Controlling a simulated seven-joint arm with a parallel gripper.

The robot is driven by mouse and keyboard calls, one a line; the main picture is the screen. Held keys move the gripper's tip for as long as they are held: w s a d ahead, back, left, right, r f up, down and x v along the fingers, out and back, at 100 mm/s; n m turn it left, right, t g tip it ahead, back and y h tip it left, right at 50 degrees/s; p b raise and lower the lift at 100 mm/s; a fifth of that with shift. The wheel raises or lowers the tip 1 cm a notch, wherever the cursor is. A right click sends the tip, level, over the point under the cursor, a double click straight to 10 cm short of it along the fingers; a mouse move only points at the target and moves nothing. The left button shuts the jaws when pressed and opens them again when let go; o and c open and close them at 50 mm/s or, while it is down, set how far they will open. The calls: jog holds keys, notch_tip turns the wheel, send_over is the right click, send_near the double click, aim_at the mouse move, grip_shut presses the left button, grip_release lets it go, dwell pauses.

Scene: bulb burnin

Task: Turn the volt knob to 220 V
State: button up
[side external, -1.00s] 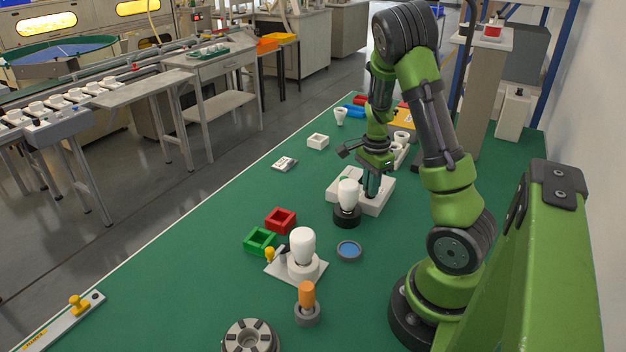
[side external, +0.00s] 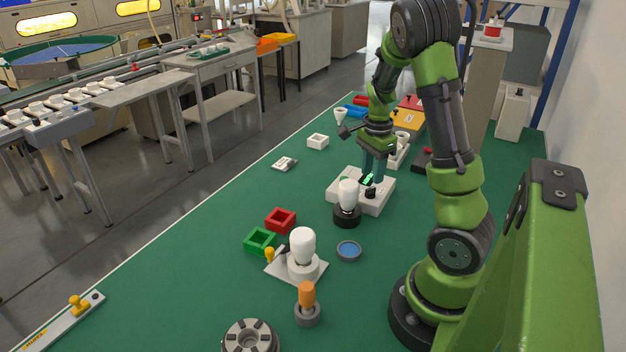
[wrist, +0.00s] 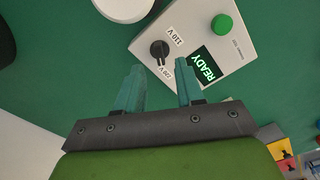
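The white control box (side external: 374,205) sits on the green table and also fills the top of the wrist view (wrist: 222,72). Its black volt knob (wrist: 159,49) lies between the box edge and the "110 V" (wrist: 178,35) and "220 V" (wrist: 166,72) labels. The knob's pointer seems to face the 220 V side, but the mark is small. The lit display (wrist: 203,66) reads READY, beside a green button (wrist: 222,25). My gripper (wrist: 160,66) is open and empty, its fingers apart below the knob in the wrist view. In the side view my gripper (side external: 374,176) is above the box's back part.
A white bulb in a black holder (side external: 347,205) stands just in front of the box. Another bulb (side external: 302,245) stands on a white plate nearer the camera. Red (side external: 281,220) and green (side external: 260,241) square trays lie to the left. The table left of the box is mostly clear.

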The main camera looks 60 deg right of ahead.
aim_at(371, 188)
notch_tip(371, 188, up, 12)
dwell(0.3)
jog(key=shift+r, duration=0.1)
jog(key=w+a+n+t+y, duration=0.1)
jog(key=w+a+n+t, duration=0.1)
jog(key=a+n, duration=0.5)
jog(key=w+a+n+t, duration=0.25)
jog(key=a+n, duration=0.25)
jog(key=a, duration=0.3)
jog(key=s+a+r+n+t, duration=0.1)
jog(key=s+a+n, duration=0.1)
jog(key=a+n, duration=0.2)
jog(key=s+a+r+n+t+y, duration=0.1)
jog(key=a+n, duration=0.3)
jog(key=a, duration=0.6)
jog(key=shift+s+a+r+t, duration=0.25)
jog(key=shift+s+r+t, duration=0.1)
jog(key=shift+s+r, duration=0.3)
jog(key=shift+f, duration=0.1)
jog(key=shift+c, duration=0.3)
